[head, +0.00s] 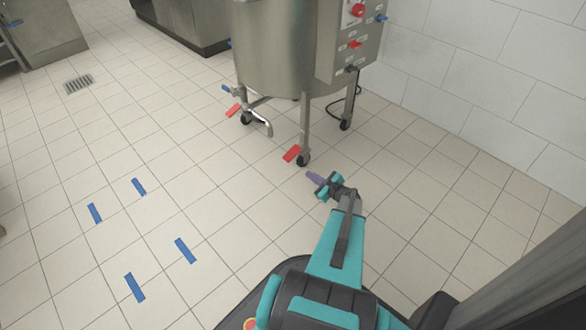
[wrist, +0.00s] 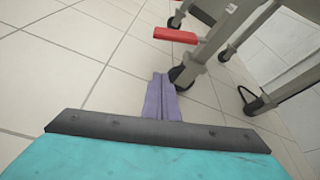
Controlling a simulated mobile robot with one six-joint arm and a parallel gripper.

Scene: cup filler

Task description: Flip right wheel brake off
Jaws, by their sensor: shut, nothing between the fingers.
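The cup filler's steel tank (head: 275,45) stands on legs with caster wheels. The right front wheel (head: 303,160) has a red brake pedal (head: 292,153). The left wheel (head: 246,118) has another red pedal (head: 233,110). My gripper (head: 313,176) is shut and empty, low over the floor, a little right of and nearer than the right wheel. In the wrist view, my purple fingers (wrist: 160,100) are together and point toward the right wheel (wrist: 183,78). The red pedal (wrist: 176,36) lies beyond the fingertips, with a visible gap between them. The fingers overlap the wheel's left edge in that view.
A control panel (head: 350,40) with red and blue knobs is on the tank's right side. A drain spout (head: 262,125) hangs between the front legs. A black cable (head: 352,100) runs behind. Blue tape marks (head: 185,250) lie on open tile at left. A tiled wall (head: 480,90) is at right.

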